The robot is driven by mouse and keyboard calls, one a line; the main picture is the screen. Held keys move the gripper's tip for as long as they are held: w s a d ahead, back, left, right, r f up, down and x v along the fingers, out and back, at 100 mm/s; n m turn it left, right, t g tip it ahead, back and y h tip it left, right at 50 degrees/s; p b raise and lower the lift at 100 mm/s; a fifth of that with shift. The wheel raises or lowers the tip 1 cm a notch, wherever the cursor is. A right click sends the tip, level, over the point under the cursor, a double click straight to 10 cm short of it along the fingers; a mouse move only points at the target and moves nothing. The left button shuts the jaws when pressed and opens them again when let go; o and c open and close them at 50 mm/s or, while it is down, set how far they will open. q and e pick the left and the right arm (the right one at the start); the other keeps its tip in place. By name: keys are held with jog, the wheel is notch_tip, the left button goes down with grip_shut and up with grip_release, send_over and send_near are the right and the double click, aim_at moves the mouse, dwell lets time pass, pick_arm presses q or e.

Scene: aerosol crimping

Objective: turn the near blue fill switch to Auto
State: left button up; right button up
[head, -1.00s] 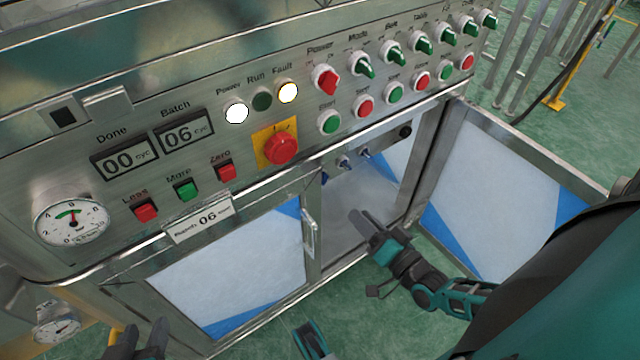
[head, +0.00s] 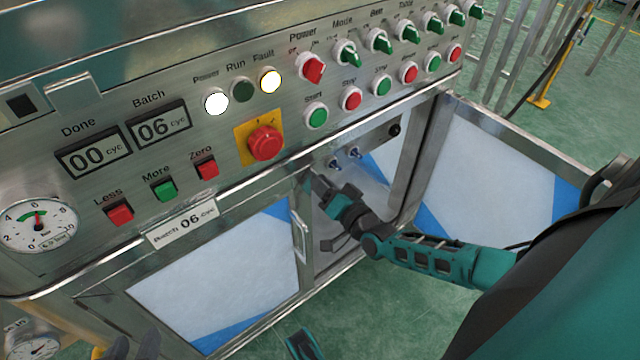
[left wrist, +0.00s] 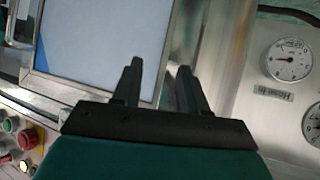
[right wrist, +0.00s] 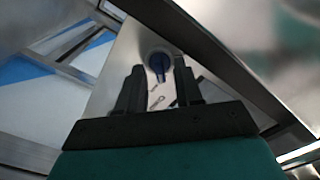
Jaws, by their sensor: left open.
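The near blue fill switch (right wrist: 158,64) shows in the right wrist view as a round blue knob with a dark blue handle, on a pale plate. My right gripper (right wrist: 160,68) is open, with its fingertips to either side of the knob in that view; I cannot tell whether they touch it. In the head view my right gripper (head: 314,180) reaches into the open cabinet bay and hides the near switch. Two other blue switches (head: 335,163) (head: 355,152) show beyond it.
The cabinet door (head: 500,165) stands open to the right, and a closed door with a handle (head: 301,238) is left of the bay. Above are the control panel's red emergency button (head: 265,143) and green switches. A pressure gauge (head: 37,224) is at the left.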

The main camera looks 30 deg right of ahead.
jog(key=shift+c, duration=0.5)
grip_shut()
pick_arm(q)
jog(key=shift+f, duration=0.1)
jog(key=shift+s+a, duration=0.1)
jog(key=shift+s, duration=0.05)
pick_arm(e)
jog(key=shift+n, duration=0.3)
pick_arm(q)
jog(key=shift+a+r+y+p, duration=0.15)
jog(key=shift+a+r+p, duration=0.25)
jog(key=shift+p, duration=0.65)
jog(key=shift+a+r+y+p, duration=0.15)
jog(key=shift+r+p, duration=0.45)
jog(key=shift+p, duration=0.45)
pick_arm(e)
jog(key=shift+a+n, duration=0.15)
jog(key=shift+n, duration=2.7)
jog(key=shift+a+n, duration=0.15)
jog(key=shift+n, duration=2.65)
jog(key=shift+a+n, duration=0.15)
jog(key=shift+n, duration=2.7)
pick_arm(q)
jog(key=shift+s, duration=0.1)
pick_arm(e)
jog(key=shift+n, duration=0.3)
